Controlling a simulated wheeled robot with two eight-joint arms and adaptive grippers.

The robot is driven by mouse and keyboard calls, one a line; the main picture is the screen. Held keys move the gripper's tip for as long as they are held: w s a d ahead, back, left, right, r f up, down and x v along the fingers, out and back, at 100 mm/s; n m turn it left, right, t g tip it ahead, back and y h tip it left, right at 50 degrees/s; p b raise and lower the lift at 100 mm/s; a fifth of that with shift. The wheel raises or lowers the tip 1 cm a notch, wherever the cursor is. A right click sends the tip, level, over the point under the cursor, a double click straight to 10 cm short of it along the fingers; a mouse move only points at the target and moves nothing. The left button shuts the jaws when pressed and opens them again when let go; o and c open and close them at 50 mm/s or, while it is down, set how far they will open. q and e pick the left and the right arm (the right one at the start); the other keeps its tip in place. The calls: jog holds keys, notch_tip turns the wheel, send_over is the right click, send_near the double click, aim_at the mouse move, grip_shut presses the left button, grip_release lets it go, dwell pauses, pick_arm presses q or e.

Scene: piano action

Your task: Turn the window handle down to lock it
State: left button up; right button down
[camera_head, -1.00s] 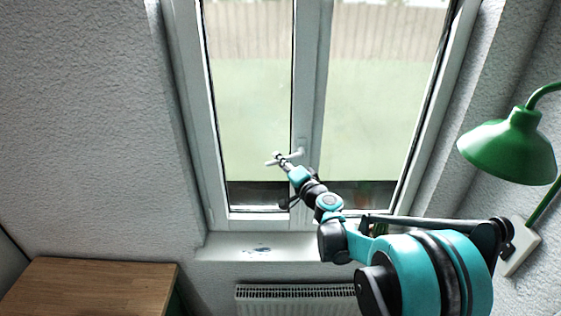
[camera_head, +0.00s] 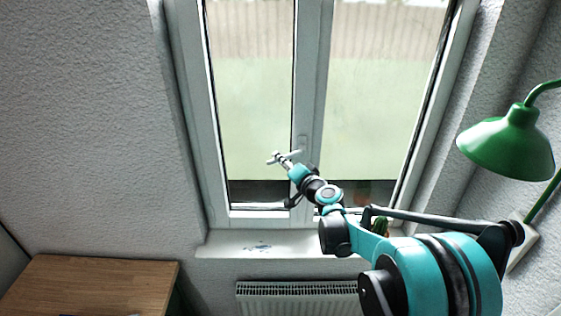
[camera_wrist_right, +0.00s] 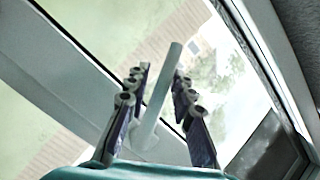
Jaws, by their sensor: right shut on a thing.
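The white window handle (camera_head: 294,153) sits on the middle upright of the white window frame. It lies roughly sideways, its free end pointing left in the head view. My right gripper (camera_head: 278,158) is at the handle. Bare bar sticks out past the fingertips, and the handle's base shows low between the fingers. My left gripper is not in view.
A white sill (camera_head: 225,243) runs below the window, above a radiator (camera_head: 290,297). A green plant (camera_head: 381,228) stands partly hidden behind my right arm. A green lamp (camera_head: 508,146) hangs at the right, and a wooden top (camera_head: 90,287) is at lower left.

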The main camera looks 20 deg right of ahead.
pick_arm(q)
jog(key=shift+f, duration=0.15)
pick_arm(e)
jog(key=shift+s+d+f, duration=0.1)
jog(key=shift+s+f, duration=0.05)
jog(key=shift+f, duration=0.25)
jog(key=shift+d, duration=0.35)
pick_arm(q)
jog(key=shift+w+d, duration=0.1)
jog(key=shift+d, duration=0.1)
pick_arm(e)
jog(key=s+d+f+n+g+h, duration=0.1)
jog(key=d+f+n+g+h, duration=0.1)
jog(key=n, duration=0.5)
jog(key=shift+d+f+n+g+h, duration=0.3)
jog(key=shift+d+g+h, duration=0.75)
jog(key=shift+d, duration=0.65)
jog(key=shift+d+h, duration=0.1)
jog(key=shift+h, duration=0.25)
